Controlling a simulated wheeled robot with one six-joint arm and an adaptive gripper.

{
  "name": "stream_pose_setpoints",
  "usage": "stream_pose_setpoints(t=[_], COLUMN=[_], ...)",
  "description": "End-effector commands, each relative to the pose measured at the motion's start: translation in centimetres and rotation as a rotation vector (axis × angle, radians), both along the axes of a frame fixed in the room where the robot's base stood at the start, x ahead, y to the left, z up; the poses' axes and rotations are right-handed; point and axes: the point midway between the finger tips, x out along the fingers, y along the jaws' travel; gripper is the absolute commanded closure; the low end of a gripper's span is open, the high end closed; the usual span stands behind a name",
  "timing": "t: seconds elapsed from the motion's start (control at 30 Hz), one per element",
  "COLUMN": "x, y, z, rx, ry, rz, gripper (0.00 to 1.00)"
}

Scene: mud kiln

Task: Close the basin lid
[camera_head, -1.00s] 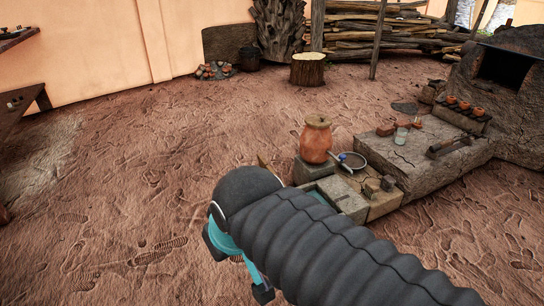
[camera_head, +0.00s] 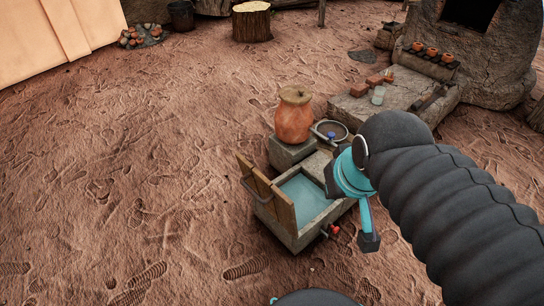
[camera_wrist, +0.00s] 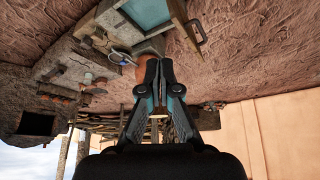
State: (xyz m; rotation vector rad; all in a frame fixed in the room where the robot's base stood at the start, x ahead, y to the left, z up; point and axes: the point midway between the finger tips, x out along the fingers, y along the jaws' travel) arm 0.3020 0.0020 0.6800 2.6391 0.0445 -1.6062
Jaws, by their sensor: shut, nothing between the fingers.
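The stone basin (camera_head: 283,232) stands low on the ground, with pale blue-green water inside. Its wooden lid (camera_head: 268,188) stands open, tilted up along the basin's left edge, with a curved metal handle on its outer face. My gripper (camera_wrist: 158,64) is shut and empty in the wrist view. There, the upside-down scene shows the basin (camera_wrist: 168,42) beyond the fingers at the top, with the lid (camera_wrist: 181,18) beside it. In the head view my arm's end hangs over the basin's right side and hides part of it; the fingertips are not clear there. The gripper appears apart from the lid.
An orange jar (camera_head: 293,122) stands on a block behind the basin. A round pan (camera_head: 331,130) lies beside it. A red tap (camera_head: 335,230) sticks out at the basin's front. A stone bench (camera_head: 400,97) and kiln are at the back right. Bare ground lies left of the lid.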

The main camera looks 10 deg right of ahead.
Motion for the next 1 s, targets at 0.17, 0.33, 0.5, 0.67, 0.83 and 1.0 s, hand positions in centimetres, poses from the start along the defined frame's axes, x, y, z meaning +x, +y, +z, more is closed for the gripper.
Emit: stream_pose_setpoints(t=[0.17, 0.33, 0.5, 0.67, 0.83, 1.0], x=[3.3, 8.0, 12.6, 16.6, 20.2, 22.5], y=[1.3, 3.3, 6.5, 10.4, 15.4, 19.8], z=[-0.5, -1.5, -3.4, -6.1, -9.9, -13.5], rx=[-0.124, -0.287, -0.447, -0.592, -0.74, -0.859], ry=[0.071, 0.156, 0.238, 0.313, 0.393, 0.459], rz=[0.231, 0.533, 0.85, 1.154, 1.478, 1.742], gripper=[1.0, 1.0, 1.0, 1.0, 1.0, 1.0])
